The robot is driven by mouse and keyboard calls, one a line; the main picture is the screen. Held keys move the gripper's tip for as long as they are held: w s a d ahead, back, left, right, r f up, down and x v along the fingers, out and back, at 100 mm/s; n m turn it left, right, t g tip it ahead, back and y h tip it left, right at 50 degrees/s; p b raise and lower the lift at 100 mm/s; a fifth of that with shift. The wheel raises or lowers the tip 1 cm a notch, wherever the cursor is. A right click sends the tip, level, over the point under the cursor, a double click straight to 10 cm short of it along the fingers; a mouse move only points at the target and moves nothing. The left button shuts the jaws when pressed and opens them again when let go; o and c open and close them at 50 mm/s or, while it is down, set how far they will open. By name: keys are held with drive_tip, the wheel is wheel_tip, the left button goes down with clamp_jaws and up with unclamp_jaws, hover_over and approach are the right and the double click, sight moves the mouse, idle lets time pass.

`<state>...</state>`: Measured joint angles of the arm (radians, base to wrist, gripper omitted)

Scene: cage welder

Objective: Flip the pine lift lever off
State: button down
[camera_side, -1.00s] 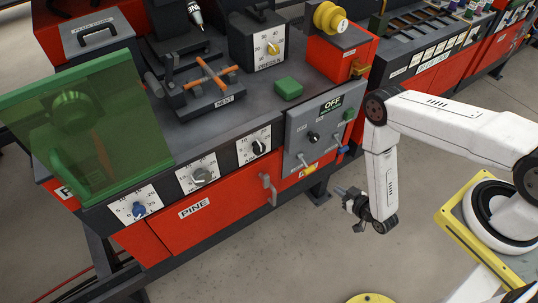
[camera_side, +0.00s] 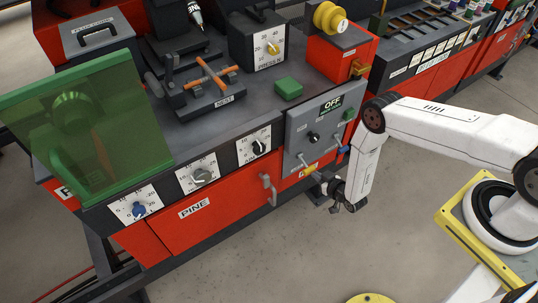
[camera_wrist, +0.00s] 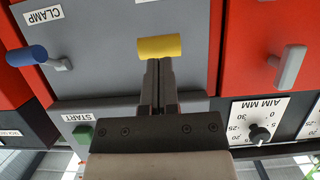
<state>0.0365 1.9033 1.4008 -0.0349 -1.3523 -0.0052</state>
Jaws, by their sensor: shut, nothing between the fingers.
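On the grey panel (camera_side: 300,130) of the PINE station sits a lever with a yellow handle (camera_side: 309,170); it also shows in the wrist view (camera_wrist: 159,46), where the label above it is cut off, so I cannot read whether it says lift. A blue-handled lever (camera_wrist: 27,56) beside it is next to a CLAMP label. My gripper (camera_side: 318,177) is shut and empty, low at the panel's front. In the wrist view its fingertips (camera_wrist: 158,63) are right at the yellow handle's edge; whether they touch it is unclear. The lever's shaft is hidden.
A display (camera_side: 332,103) on the panel reads OFF. A green START button (camera_wrist: 83,133) and a grey handle (camera_wrist: 290,68) flank my gripper in the wrist view. Several dials line the front. Open floor (camera_side: 270,260) lies below the station.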

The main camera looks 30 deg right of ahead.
drive_tip(key=shift+w+f, duration=0.2)
drive_tip(key=shift+w, duration=0.35)
drive_tip(key=shift+w+f, duration=0.2)
drive_tip(key=shift+f, duration=0.8)
drive_tip(key=shift+r, duration=0.2)
drive_tip(key=shift+r, duration=0.6)
drive_tip(key=shift+s, duration=0.1)
